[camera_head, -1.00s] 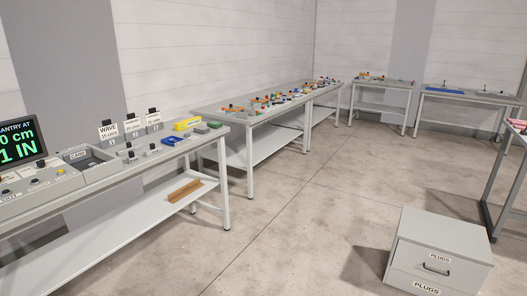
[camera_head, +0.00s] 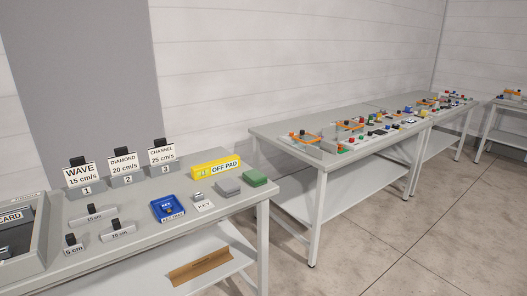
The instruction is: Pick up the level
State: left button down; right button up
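No thing in view is marked as a level. A yellow block (camera_head: 215,167) with a small greenish patch and the words "OFF PAD" lies near the back edge of the near table (camera_head: 155,258); I cannot tell if it is the level. Neither of my grippers shows in the head view.
Near the yellow block are a green block (camera_head: 255,178), a grey block (camera_head: 227,187) and a blue tray (camera_head: 167,208). Black-handled pieces and numbered signs (camera_head: 123,164) stand farther left. A second table (camera_head: 280,136) holds many small coloured parts. Floor (camera_head: 400,235) is clear at right.

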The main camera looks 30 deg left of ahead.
aim_at(204, 170)
jog(key=i, duration=1.35)
jog(key=i+l+u, duration=0.1)
jog(key=i, duration=1.25)
jog(key=i+u, duration=0.1)
jog(key=u, duration=0.8)
jog(key=i+l+u, duration=0.1)
jog(key=u, duration=0.35)
jog(key=l+u, duration=0.1)
jog(key=u, duration=0.35)
jog(key=i+l+u, duration=0.1)
jog(key=u, duration=0.35)
